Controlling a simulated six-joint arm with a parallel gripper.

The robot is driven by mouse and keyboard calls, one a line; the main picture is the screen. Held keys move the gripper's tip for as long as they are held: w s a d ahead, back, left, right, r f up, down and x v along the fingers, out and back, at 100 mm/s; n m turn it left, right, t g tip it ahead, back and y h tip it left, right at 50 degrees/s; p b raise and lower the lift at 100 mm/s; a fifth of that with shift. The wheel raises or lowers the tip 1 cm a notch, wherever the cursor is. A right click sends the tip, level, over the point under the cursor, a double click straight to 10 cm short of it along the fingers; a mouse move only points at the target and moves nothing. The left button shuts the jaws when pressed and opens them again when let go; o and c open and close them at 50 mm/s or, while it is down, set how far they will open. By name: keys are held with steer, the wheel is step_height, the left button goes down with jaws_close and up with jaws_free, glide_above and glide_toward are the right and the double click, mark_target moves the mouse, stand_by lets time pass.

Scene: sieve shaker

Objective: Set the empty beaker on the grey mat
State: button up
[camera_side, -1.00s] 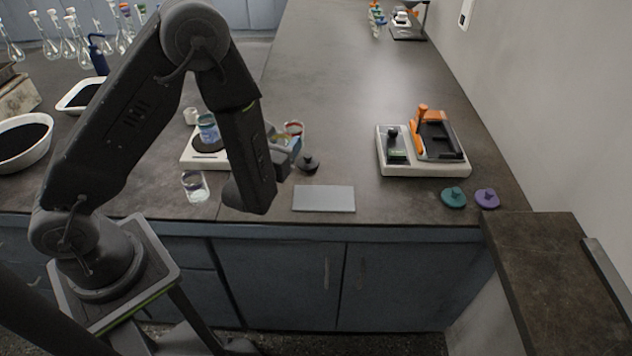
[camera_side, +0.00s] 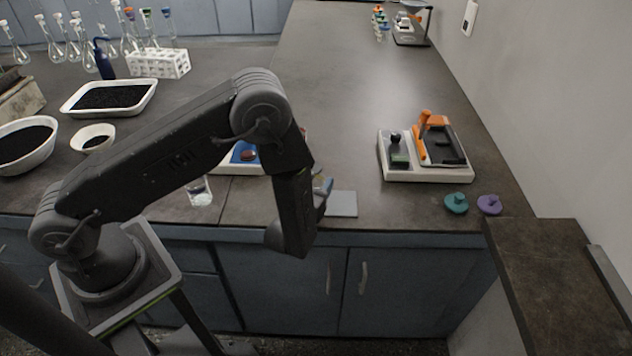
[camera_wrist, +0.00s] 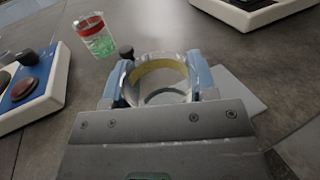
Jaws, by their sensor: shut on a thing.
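My gripper (camera_wrist: 158,82) has its two blue fingers shut on a clear glass beaker (camera_wrist: 158,66). I look down through its open mouth; it seems empty, with a yellowish band inside the wall. The grey mat (camera_wrist: 242,92) shows beyond the right finger in the wrist view. In the side view my gripper (camera_side: 324,190) is at the left part of the grey mat (camera_side: 345,205), and my arm hides the beaker there. I cannot tell whether the beaker touches the mat.
A red-rimmed beaker with green contents (camera_wrist: 97,36) stands beyond the left finger. A white device with a blue face (camera_side: 240,155) is behind my arm. Another glass (camera_side: 199,192) stands left. An orange-handled device (camera_side: 428,150) and teal (camera_side: 456,203) and purple (camera_side: 489,204) lids are right.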

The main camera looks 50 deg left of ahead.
steer(key=o, duration=1)
steer(key=shift+f, duration=0.1)
steer(key=shift+c, duration=0.2)
